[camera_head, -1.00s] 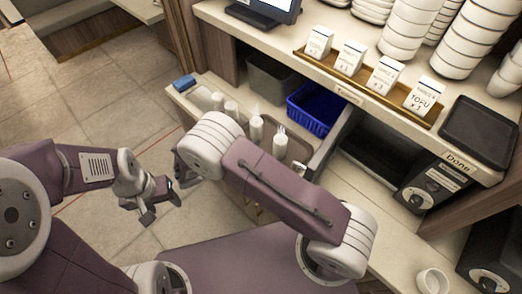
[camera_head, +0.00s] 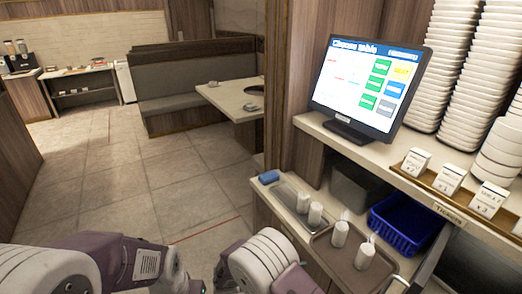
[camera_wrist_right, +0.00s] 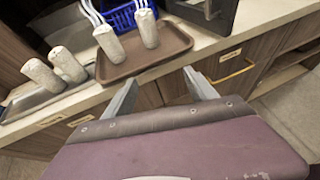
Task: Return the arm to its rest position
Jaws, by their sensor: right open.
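My right arm shows in the head view as a rounded white link (camera_head: 262,268) at the bottom edge, in front of the counter. Only a dark bit of its gripper shows there, beside that link. In the right wrist view my right gripper (camera_wrist_right: 160,82) has its two fingers spread wide apart with nothing between them. They lie in front of the counter edge, below the brown tray (camera_wrist_right: 118,74). My left arm (camera_head: 108,258) enters at the bottom left of the head view. Its gripper is cut off by the bottom edge.
A screen (camera_head: 366,88) and stacked bowls (camera_head: 470,60) stand on the upper shelf. A blue item (camera_head: 269,177) lies at the counter's corner. The tiled floor (camera_head: 150,170) to the left is clear.

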